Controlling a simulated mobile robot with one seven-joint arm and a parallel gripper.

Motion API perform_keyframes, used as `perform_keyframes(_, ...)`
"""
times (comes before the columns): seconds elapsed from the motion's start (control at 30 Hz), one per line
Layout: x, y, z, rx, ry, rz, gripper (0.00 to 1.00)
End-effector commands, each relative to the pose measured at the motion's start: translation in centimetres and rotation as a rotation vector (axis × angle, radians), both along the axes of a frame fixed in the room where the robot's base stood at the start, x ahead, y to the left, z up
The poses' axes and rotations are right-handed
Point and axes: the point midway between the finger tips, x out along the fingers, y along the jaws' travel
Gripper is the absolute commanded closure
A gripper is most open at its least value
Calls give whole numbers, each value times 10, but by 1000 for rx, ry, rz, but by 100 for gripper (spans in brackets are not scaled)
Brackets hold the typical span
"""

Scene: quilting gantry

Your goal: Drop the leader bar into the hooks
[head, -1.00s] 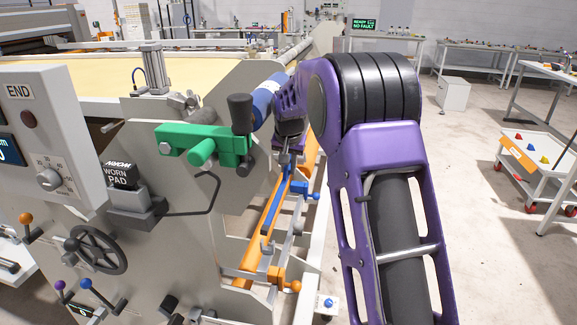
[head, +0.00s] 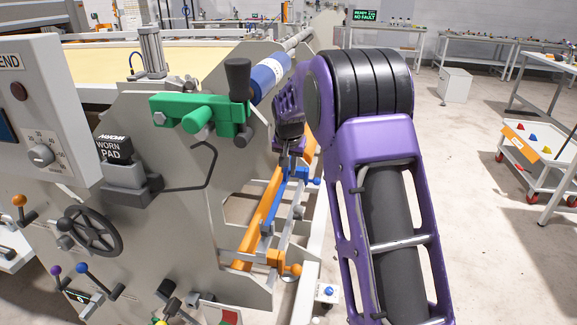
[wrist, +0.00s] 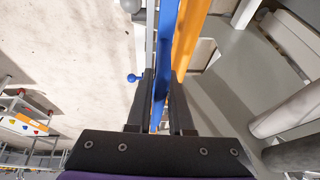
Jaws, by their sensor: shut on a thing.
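My gripper (head: 288,158) is small and partly hidden behind my own arm in the head view, beside the machine's near end plate. In the wrist view, my gripper's black fingers (wrist: 160,104) are closed on both sides of a long blue bar (wrist: 166,38). An orange bar (wrist: 188,45) runs just right of it, nearly parallel. In the head view the blue bar (head: 269,217) lies beside the orange bar (head: 262,213). Which bar is the leader bar is not marked. I cannot make out the hooks clearly, nor whether the held bar touches them.
A green block with a dark handle (head: 201,115) juts from the end plate, left of my gripper, near a blue roll (head: 269,78). An orange knob (head: 294,270) and a blue knob (wrist: 132,78) stick out near the bars. Open floor (head: 465,200) lies right.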

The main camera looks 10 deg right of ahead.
Motion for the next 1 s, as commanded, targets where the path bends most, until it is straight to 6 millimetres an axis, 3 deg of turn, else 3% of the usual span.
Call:
perform_keyframes(0.47, 0, 0, -3, 0, 2, 0, 100)
perform_keyframes(0.5, 0, 0, -3, 0, 2, 0, 79)
perform_keyframes(0.7, 0, 0, -3, 0, 1, 0, 46)
perform_keyframes(1.0, -1, 0, -1, 0, 2, 0, 46)
